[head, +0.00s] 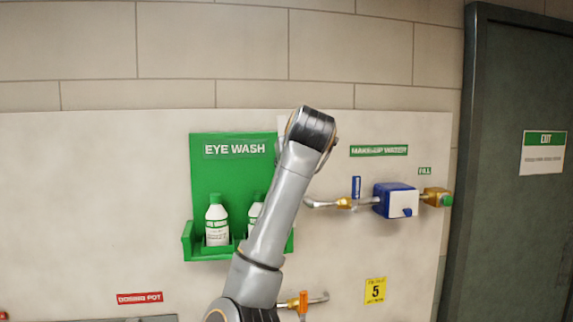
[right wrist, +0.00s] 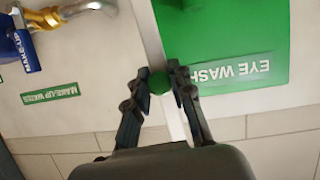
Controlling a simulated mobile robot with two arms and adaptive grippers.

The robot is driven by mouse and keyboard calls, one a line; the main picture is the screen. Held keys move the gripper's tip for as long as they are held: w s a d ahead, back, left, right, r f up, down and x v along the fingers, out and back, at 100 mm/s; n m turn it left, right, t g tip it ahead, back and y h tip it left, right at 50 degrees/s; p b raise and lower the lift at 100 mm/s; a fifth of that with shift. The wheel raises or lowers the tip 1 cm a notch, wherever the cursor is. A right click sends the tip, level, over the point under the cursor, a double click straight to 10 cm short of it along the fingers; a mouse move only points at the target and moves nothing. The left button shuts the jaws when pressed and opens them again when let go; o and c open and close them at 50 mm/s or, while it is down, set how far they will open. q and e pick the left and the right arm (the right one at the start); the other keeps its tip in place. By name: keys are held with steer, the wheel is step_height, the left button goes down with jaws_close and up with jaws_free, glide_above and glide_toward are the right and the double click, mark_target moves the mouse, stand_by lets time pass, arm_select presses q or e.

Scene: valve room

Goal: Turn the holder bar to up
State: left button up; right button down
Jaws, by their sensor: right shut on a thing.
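The green eye wash station (head: 209,190) hangs on the wall panel in the head view, with white bottles (head: 217,225) in its tray. I cannot make out the holder bar as a whole; my right arm covers the station's right side. In the right wrist view, seen upside down, my right gripper (right wrist: 159,84) is shut on a small round green knob (right wrist: 158,83) beside the edge of the green board (right wrist: 225,45). Whether this knob belongs to the holder bar, I cannot tell. In the head view this gripper is hidden behind my wrist. My left gripper is not in view.
Right of the arm, a make-up water pipe carries a blue box (head: 396,200) and a brass fitting (head: 436,196). A lower pipe has an orange handle (head: 304,301). A yellow tag (head: 375,290) and a dark door (head: 520,90) are at right.

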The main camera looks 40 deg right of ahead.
steer(key=c, duration=1.1)
jaws_free()
steer(key=shift+f, duration=0.1)
steer(key=shift+c, duration=0.2)
steer(key=shift+s, duration=0.15)
steer(key=v, duration=1.1)
steer(key=shift+s+r, duration=0.2)
steer(key=shift+s, duration=0.1)
steer(key=shift+a, duration=0.15)
